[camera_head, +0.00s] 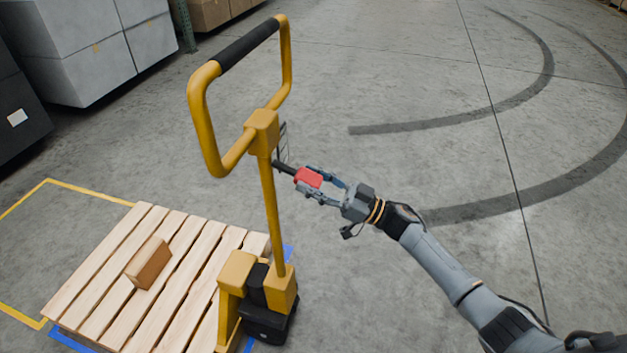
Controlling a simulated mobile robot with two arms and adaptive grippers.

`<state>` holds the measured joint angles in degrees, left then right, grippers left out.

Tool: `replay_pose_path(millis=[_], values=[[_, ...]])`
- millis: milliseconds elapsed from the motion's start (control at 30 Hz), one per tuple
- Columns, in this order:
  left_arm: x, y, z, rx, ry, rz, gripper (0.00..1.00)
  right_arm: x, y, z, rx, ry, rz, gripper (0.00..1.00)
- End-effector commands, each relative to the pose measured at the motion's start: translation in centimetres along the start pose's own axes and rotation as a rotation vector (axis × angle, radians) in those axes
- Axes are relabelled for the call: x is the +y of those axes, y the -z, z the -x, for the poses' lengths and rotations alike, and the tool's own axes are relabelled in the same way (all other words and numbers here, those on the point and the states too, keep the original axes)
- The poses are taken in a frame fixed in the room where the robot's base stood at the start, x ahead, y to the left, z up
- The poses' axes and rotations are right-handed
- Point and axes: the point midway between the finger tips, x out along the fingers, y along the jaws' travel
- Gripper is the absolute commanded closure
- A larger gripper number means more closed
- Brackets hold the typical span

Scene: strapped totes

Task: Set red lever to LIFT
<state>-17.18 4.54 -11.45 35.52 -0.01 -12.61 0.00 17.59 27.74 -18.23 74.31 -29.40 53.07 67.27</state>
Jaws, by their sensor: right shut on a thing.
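The red lever (308,178) is a red grip on a short black rod that sticks out to the right from the upper column of the yellow pallet jack (268,205). My right gripper (311,184) is shut on the red grip, with a finger on either side of it. The lever's position labels cannot be read from here. The jack's yellow loop handle (203,115) with its black grip stands upright above the lever. My left gripper is not in view.
A wooden pallet (120,263) stands at the lower left by the jack's base, with a small brown box (148,263) on it. Yellow floor tape (90,190) borders it. Large wrapped boxes (85,55) stand at the upper left. The floor to the right is clear.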

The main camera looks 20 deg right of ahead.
Motion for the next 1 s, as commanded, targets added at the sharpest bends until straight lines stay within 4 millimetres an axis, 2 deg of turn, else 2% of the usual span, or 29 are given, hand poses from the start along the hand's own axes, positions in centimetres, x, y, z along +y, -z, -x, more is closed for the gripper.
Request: replay_pose_path(millis=[33,300,333,433,767,867,1000], values=[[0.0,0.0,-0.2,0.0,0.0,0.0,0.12,-0.3,-1.3,0.4,-0.023,0.0,-0.006,1.0],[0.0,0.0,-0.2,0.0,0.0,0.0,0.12,-0.3,-1.4,0.4,-0.023,-0.001,-0.007,1.0],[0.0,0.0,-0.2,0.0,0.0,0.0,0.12,-0.3,-1.4,0.4,-0.023,-0.001,-0.007,0.52],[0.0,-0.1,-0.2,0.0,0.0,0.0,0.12,-0.3,-1.2,0.3,-0.02,0.0,-0.007,0.32],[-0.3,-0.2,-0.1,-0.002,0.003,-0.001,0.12,-0.1,-0.8,0.3,-0.012,0.0,-0.003,0.32],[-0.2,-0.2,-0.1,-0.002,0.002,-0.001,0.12,-0.1,-0.8,1.1,-0.014,-0.001,-0.002,0.32],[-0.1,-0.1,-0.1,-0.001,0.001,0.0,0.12,-0.1,-0.8,3.6,-0.016,-0.002,-0.003,0.32]])
